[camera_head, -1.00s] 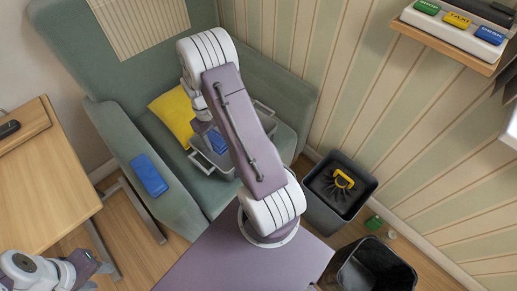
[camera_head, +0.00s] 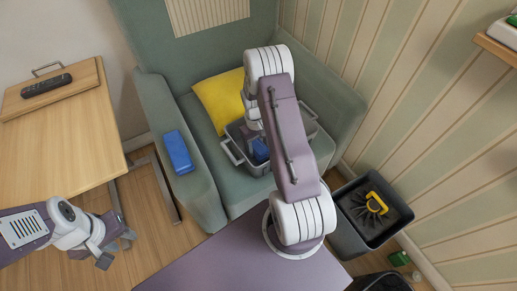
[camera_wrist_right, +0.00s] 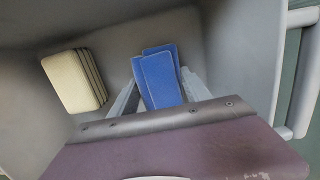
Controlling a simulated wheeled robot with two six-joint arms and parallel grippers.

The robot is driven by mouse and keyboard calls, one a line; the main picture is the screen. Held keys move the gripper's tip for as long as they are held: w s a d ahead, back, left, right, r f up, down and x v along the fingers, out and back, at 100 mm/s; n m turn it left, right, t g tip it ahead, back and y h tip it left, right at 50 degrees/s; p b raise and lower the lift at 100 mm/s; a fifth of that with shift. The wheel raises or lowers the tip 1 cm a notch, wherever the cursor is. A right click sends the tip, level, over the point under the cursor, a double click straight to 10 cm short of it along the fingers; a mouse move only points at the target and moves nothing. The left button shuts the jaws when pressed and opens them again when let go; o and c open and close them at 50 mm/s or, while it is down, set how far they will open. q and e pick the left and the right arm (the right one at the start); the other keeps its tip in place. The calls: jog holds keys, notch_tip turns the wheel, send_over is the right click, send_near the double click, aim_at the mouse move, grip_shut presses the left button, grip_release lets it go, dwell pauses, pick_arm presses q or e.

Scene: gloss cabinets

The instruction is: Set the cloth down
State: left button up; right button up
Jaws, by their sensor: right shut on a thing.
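A folded blue cloth (camera_wrist_right: 160,75) is between the fingers of my right gripper (camera_wrist_right: 158,96) in the right wrist view, inside a grey bin with handles (camera_head: 233,152). My right gripper is shut on it. In the head view the cloth (camera_head: 260,150) shows beside my right arm, which hides most of that gripper. I cannot tell whether the cloth touches the bin's floor. My left gripper (camera_head: 117,249) is open and empty at the lower left, away from the bin.
The bin stands on a green armchair (camera_head: 205,195) with a yellow cushion (camera_head: 218,98). A tan stack (camera_wrist_right: 75,80) lies in the bin, left of the cloth. Another blue item (camera_head: 178,151) lies on the armrest. A wooden table (camera_head: 60,150) is left; a dark bin (camera_head: 370,225) is right.

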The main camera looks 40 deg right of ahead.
aim_at(256, 144)
jog(key=shift+f, duration=0.1)
jog(key=shift+f, duration=0.15)
jog(key=o, duration=1.5)
notch_tip(256, 144, up, 11)
jog(key=w+p, duration=0.1)
jog(key=p, duration=0.4)
jog(key=s+a+r+t, duration=0.1)
jog(key=s+a+r, duration=0.4)
jog(key=s+a, duration=0.1)
jog(key=s+a+r+t, duration=0.1)
jog(key=s+a+r, duration=0.4)
jog(key=a, duration=0.4)
jog(key=shift+s+t, duration=0.3)
jog(key=shift+s, duration=0.25)
